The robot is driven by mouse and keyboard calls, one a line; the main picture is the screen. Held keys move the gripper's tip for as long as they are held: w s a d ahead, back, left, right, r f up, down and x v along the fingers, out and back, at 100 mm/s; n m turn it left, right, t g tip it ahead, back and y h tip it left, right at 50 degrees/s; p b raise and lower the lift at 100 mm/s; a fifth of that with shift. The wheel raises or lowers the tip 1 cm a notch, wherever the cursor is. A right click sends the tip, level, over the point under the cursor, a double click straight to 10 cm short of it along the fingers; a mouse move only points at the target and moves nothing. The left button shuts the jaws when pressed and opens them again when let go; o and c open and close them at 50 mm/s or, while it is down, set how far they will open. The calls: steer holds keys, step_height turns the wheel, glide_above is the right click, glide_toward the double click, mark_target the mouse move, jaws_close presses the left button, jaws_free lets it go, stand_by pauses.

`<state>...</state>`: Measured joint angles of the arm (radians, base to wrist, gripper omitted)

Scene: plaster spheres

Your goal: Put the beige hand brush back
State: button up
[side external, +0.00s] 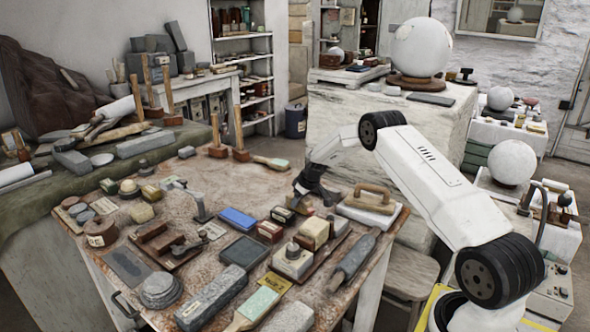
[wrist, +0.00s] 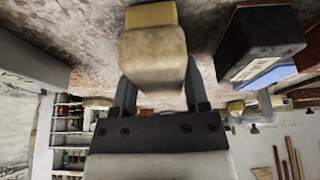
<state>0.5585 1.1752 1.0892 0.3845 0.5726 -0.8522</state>
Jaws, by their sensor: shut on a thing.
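My gripper (side external: 312,198) is low over the right part of the worktable (side external: 215,180), with its fingers pointing down. In the wrist view my gripper (wrist: 158,88) has one dark finger on each side of a beige block-shaped thing (wrist: 153,55), which I take to be the beige hand brush. It has a cream near part and a yellower far end. In the side view only a small brownish part of it (side external: 304,207) shows below the fingers. I cannot tell whether it touches the tabletop.
A dark labelled box (side external: 283,214) stands close to the gripper, also in the wrist view (wrist: 258,45). A wooden-handled float (side external: 370,200) lies to the right. A blue box (side external: 238,218) lies to the left. Bare tabletop shows behind.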

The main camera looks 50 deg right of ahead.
steer(key=shift+f, duration=0.15)
steer(key=o, duration=1.1)
steer(key=shift+o, duration=0.2)
steer(key=v, duration=1.2)
